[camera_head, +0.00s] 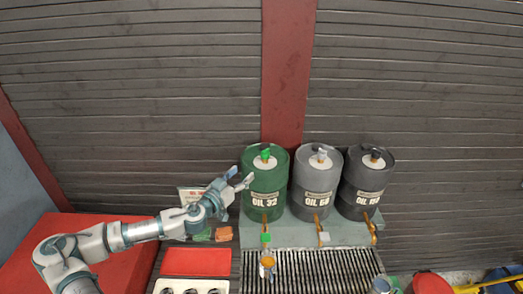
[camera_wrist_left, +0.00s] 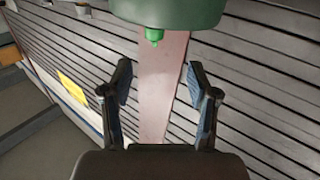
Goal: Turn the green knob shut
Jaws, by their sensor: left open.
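A green drum labelled OIL 32 (camera_head: 264,190) stands leftmost of three drums. A green knob (camera_head: 265,154) sits on its top, and a green handle (camera_head: 265,238) sits on the brass tap below it. My left gripper (camera_head: 241,177) is open and empty at the drum's upper left side; I cannot tell whether it touches the drum. In the left wrist view, my fingers (camera_wrist_left: 158,72) are spread apart. Beyond them the green drum (camera_wrist_left: 170,10) shows at the top edge, with a small green knob (camera_wrist_left: 154,36) projecting from it.
Two grey drums (camera_head: 316,186) (camera_head: 365,190) stand to the right with their own taps. A small container (camera_head: 267,262) stands under the green-handled tap, at a metal grate (camera_head: 330,268). A red box (camera_head: 195,262) lies front left. A ribbed wall (camera_head: 130,100) closes the back.

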